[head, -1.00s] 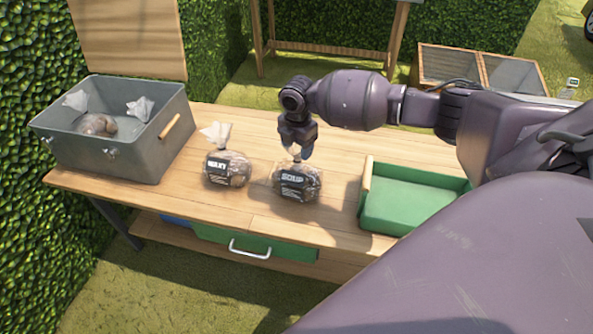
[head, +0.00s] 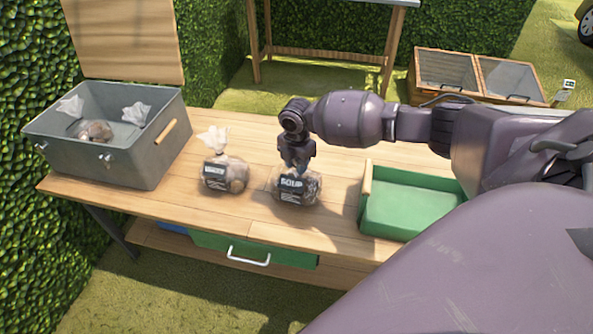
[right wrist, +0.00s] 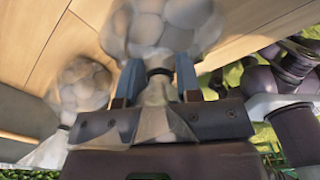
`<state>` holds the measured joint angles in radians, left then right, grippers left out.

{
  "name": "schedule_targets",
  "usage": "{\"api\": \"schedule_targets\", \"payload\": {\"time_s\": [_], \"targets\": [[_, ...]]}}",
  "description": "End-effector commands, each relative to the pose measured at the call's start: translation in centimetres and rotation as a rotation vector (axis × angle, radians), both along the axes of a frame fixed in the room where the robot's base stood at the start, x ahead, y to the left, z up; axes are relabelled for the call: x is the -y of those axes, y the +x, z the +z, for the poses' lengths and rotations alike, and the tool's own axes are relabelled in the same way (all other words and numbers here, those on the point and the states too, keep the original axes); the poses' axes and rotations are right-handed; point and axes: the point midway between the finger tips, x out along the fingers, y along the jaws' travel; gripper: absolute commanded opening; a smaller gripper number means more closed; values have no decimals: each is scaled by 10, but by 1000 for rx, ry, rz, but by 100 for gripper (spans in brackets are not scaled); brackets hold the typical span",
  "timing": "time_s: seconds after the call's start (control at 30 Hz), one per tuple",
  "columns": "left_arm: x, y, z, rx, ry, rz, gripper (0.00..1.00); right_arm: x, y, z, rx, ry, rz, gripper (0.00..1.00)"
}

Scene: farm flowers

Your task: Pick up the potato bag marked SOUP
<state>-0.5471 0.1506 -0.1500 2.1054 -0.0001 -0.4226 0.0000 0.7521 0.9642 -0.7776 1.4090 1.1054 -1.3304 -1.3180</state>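The potato bag marked SOUP (head: 297,189) stands on the wooden table, a clear bag of potatoes with a dark label. My right gripper (head: 298,168) is right above it, pointing down, and hides its neck in the head view. In the right wrist view, the fingers of my right gripper (right wrist: 159,78) stand apart on either side of the tied neck of the SOUP bag (right wrist: 160,28); small gaps show between neck and fingers. The gathered top lies between them toward the palm. My left gripper is not in view.
A second labelled potato bag (head: 226,176) stands just left; it also shows in the right wrist view (right wrist: 82,84). A grey metal box (head: 122,165) holding another bag is at the table's left. A green tray (head: 405,215) is to the right.

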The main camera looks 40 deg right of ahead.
Motion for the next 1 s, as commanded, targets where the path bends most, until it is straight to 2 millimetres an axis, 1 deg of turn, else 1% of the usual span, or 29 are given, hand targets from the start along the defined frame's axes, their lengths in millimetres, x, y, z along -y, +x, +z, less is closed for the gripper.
{"api": "schedule_targets", "payload": {"time_s": [0.03,0.1,0.13,0.57,0.67,0.77,0.87,1.0], "targets": [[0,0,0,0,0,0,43,0,0,0,0,0,0,12],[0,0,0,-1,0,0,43,0,0,0,0,0,0,1],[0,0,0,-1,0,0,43,0,0,0,0,0,0,0],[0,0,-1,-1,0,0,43,0,1,1,2,0,0,0],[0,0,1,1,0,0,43,0,1,5,3,1,0,0],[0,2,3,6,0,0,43,0,2,14,6,0,-1,0],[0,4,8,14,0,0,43,0,2,30,8,0,0,0],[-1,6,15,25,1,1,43,0,2,62,12,0,1,0]]}}
